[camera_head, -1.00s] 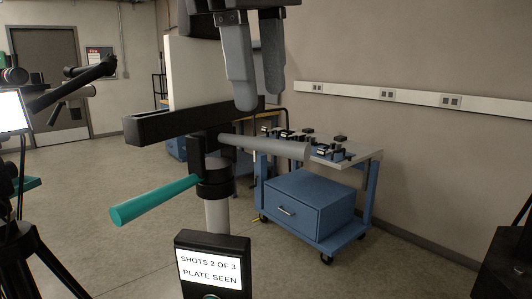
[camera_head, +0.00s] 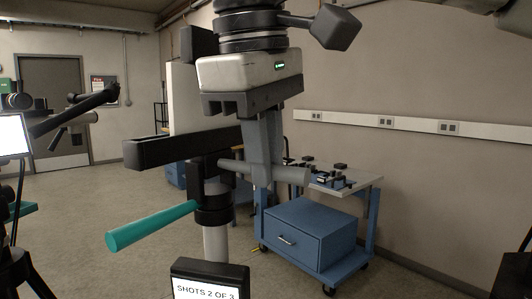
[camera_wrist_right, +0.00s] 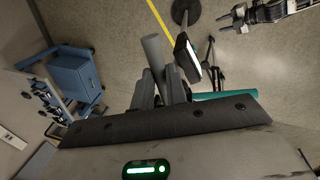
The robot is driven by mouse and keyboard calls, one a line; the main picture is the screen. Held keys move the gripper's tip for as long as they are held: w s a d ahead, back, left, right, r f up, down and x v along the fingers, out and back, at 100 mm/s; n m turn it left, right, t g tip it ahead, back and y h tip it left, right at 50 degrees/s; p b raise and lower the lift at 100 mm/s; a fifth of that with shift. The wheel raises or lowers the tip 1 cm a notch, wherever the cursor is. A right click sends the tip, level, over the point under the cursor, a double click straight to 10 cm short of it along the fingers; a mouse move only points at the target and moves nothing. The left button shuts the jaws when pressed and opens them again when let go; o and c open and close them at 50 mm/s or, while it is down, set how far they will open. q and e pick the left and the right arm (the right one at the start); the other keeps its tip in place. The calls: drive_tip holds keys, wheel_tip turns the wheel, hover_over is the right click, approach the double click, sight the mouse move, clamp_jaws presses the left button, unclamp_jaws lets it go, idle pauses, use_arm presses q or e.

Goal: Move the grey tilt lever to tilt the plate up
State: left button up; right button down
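The grey tilt lever (camera_head: 292,174) sticks out to the right from a black head on a grey post (camera_head: 215,245). My right gripper (camera_head: 262,182) has come down from above, with its fingers at the lever's middle, one in front of it. In the right wrist view the lever (camera_wrist_right: 153,48) runs between the fingers (camera_wrist_right: 160,88); I cannot tell whether they grip it. A teal lever (camera_head: 150,227) points left, and a black bar (camera_head: 180,149) extends left above it. My left gripper (camera_wrist_right: 232,17) is in the wrist view's top right, fingers apart, away from the levers.
A display (camera_head: 208,289) reading "SHOTS 2 OF 3" stands in front of the post. A blue cart (camera_head: 312,232) with small parts on top stands behind to the right. Black stand equipment and a bright screen (camera_head: 13,137) are at the left. Open floor lies between.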

wheel_tip(320, 180, down, 2)
drive_tip(key=y+b, duration=0.1)
drive_tip(key=b, duration=0.1)
drive_tip(key=t+y+b, duration=0.1)
drive_tip(key=b, duration=0.2)
drive_tip(key=shift+d+f+t+b, duration=0.1)
drive_tip(key=shift+f+t+b, duration=0.1)
drive_tip(key=shift+t+b, duration=0.15)
drive_tip(key=shift+r, duration=0.15)
drive_tip(key=c, duration=1.3)
unclamp_jaws()
drive_tip(key=shift+s, duration=0.1)
drive_tip(key=p+v, duration=0.5)
drive_tip(key=v, duration=0.1)
drive_tip(key=shift+d+p, duration=0.1)
drive_tip(key=shift+p, duration=0.2)
